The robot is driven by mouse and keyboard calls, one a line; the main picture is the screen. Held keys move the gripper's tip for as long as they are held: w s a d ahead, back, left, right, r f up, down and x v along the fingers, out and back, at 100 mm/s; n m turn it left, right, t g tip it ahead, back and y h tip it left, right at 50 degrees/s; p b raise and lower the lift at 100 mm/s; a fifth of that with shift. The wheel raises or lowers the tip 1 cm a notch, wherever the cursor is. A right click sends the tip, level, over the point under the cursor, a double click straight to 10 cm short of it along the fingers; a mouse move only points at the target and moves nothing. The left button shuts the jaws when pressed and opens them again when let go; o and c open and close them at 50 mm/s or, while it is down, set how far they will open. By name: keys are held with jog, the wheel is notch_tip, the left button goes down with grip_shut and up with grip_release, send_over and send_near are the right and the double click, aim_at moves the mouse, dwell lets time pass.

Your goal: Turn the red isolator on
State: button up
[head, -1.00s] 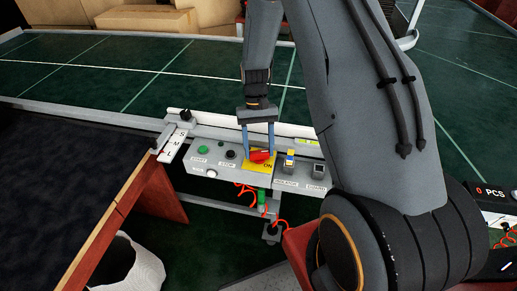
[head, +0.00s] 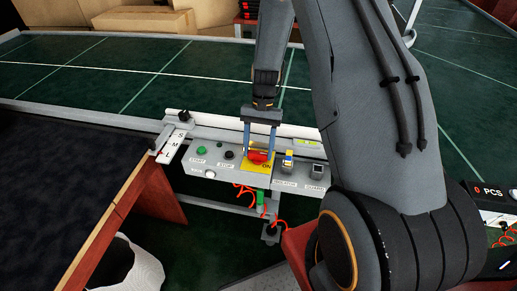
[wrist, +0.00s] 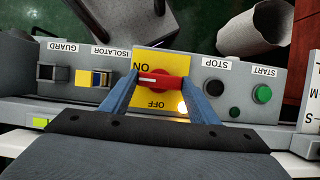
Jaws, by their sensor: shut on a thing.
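The red isolator handle (wrist: 160,81) sits on a yellow plate (wrist: 150,60) on the grey control panel. The plate reads ON and OFF, upside down in the wrist view. The handle lies level across the plate there, its white mark toward the left, near the ON side. In the head view the handle (head: 260,156) shows between my fingers. My gripper (head: 260,150) reaches down onto it from above. In the wrist view my gripper (wrist: 160,82) has one blue finger at each end of the handle and is shut on it.
A green START button (wrist: 262,93) and a dark STOP button (wrist: 214,88) lie beside the plate. A blue and yellow key-like switch (wrist: 93,79) and a GUARD switch (wrist: 54,73) are on the other side.

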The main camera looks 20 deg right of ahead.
jog(key=o, duration=1)
jog(key=shift+o, duration=0.2)
jog(key=b+v, duration=0.2)
jog(key=v, duration=0.6)
